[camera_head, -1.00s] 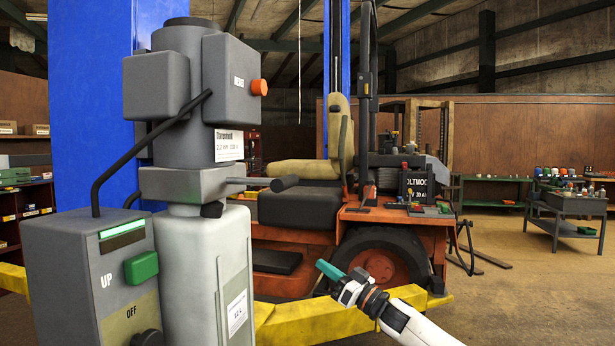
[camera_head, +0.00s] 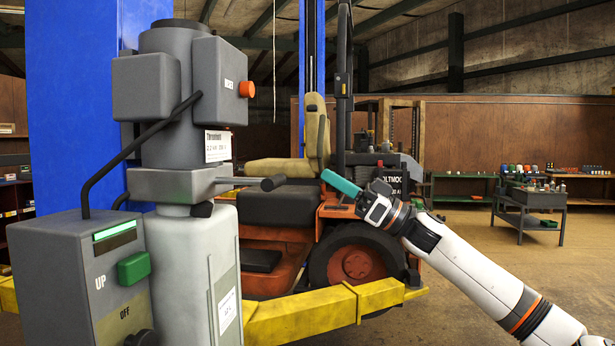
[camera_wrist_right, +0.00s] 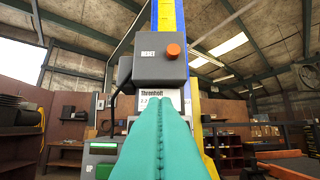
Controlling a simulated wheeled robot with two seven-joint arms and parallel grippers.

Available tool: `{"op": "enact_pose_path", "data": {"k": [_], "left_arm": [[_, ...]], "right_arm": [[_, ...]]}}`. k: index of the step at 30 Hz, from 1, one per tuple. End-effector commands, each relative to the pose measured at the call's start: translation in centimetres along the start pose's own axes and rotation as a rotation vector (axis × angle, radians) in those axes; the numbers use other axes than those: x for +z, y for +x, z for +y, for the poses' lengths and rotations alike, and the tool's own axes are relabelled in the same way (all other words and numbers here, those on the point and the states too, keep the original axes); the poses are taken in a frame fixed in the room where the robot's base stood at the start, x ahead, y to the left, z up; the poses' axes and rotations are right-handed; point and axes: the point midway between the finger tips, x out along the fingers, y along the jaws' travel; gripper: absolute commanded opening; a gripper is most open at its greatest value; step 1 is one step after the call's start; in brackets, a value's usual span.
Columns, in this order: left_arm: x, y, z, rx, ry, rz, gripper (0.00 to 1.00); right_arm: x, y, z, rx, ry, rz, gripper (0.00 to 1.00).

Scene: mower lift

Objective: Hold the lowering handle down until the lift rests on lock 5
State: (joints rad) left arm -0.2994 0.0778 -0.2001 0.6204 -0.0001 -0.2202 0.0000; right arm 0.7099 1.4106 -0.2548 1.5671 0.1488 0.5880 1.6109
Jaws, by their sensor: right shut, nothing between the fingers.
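My right gripper (camera_head: 340,183) has teal fingers, shut and empty. In the head view it is to the right of the handle, at about the same height and apart from it. In the right wrist view the shut teal fingers (camera_wrist_right: 163,148) point at the power unit and hide the handle. The orange mower (camera_head: 350,262) is behind, by the yellow lift arm (camera_head: 305,314). My left gripper is not in view.
The control box (camera_head: 78,275) has a green UP button (camera_head: 134,267). A RESET box (camera_head: 219,80) with an orange button is above the handle. A blue post (camera_head: 75,100) stands behind. A grey bench (camera_head: 530,200) is at the right, with clear floor around it.

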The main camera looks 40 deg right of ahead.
Motion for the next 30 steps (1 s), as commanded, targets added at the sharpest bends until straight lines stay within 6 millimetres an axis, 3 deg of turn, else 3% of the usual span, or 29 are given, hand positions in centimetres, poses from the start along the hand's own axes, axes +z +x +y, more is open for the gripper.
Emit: {"op": "enact_pose_path", "data": {"k": [9,17,22,30], "left_arm": [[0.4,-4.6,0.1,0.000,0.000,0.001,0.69],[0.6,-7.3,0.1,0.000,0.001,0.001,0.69],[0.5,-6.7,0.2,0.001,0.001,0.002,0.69],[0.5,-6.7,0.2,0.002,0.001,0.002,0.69]], "right_arm": [[0.8,5.3,0.1,0.004,0.002,-0.005,0.00],[0.6,9.8,0.1,0.003,0.002,-0.004,0.00],[-2.1,8.9,0.0,0.000,0.003,0.002,0.00],[-3.6,8.3,0.0,0.001,0.000,-0.001,0.00]]}}
